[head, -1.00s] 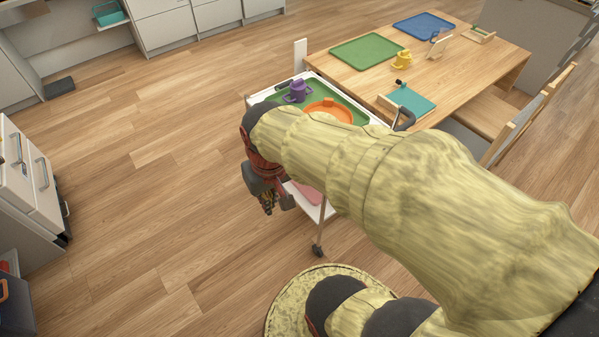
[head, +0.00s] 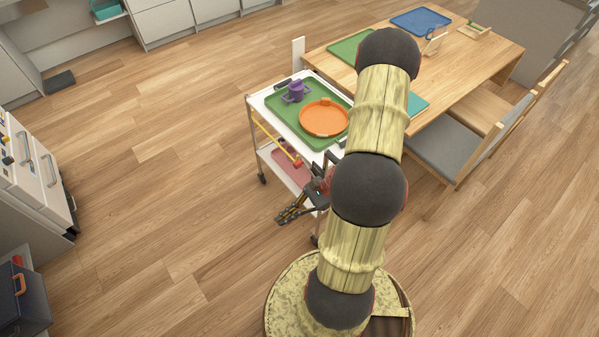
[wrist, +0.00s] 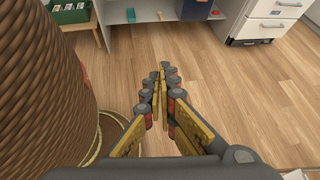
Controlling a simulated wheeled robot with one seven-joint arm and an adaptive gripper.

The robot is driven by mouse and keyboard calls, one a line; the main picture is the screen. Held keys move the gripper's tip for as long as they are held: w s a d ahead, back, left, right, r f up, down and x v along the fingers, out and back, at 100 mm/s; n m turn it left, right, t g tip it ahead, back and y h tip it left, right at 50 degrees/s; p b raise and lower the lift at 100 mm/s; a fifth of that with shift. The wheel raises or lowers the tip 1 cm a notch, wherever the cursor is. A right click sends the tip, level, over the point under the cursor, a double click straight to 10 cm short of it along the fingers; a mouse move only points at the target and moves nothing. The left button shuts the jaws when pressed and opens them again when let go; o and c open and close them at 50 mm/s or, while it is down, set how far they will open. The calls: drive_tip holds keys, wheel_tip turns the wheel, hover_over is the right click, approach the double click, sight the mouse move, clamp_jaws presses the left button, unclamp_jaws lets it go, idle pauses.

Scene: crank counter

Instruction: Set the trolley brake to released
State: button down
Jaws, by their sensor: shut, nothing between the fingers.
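The white trolley (head: 318,151) stands in the middle of the head view, beside the wooden table. A yellow bar (head: 272,134) runs along its left side, with a red end (head: 298,163) near the front corner. It may be the brake lever; I cannot read its setting. My gripper (head: 282,219) is shut and empty, just in front of the trolley's near end, apart from the red end and pointing left. In the wrist view the fingers (wrist: 160,72) meet over bare floor, and the brake is not visible. My arm hides the trolley's near right corner.
On the trolley, a green tray (head: 274,108) carries a purple pot (head: 295,91) and an orange dish (head: 324,118). The wooden table (head: 470,67) and grey-seated chairs (head: 440,141) stand right. White drawers (head: 40,175) stand left. The floor (head: 160,190) between is clear.

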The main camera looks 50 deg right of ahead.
drive_tip(key=w+d+f+m+t+h+p, duration=0.1)
drive_tip(key=w+d+f+m+t+h, duration=0.1)
drive_tip(key=d+f+m+t+h, duration=0.5)
drive_tip(key=w+d+f+m+t+h+p, duration=0.1)
drive_tip(key=w+d+f+m+t+h, duration=0.15)
drive_tip(key=d+f+m, duration=0.4)
drive_tip(key=s+d+f+m+h, duration=0.1)
drive_tip(key=d+m+h, duration=0.2)
drive_tip(key=d+h, duration=0.35)
drive_tip(key=w+d+f+y, duration=0.2)
drive_tip(key=w+d+f, duration=0.1)
drive_tip(key=w, duration=0.7)
drive_tip(key=shift+g, duration=0.25)
drive_tip(key=shift+s+r, duration=0.25)
drive_tip(key=shift+r, duration=0.8)
drive_tip(key=shift+s+r, duration=0.2)
drive_tip(key=shift+r, duration=0.8)
drive_tip(key=shift+f+b, duration=0.1)
drive_tip(key=shift+b, duration=0.45)
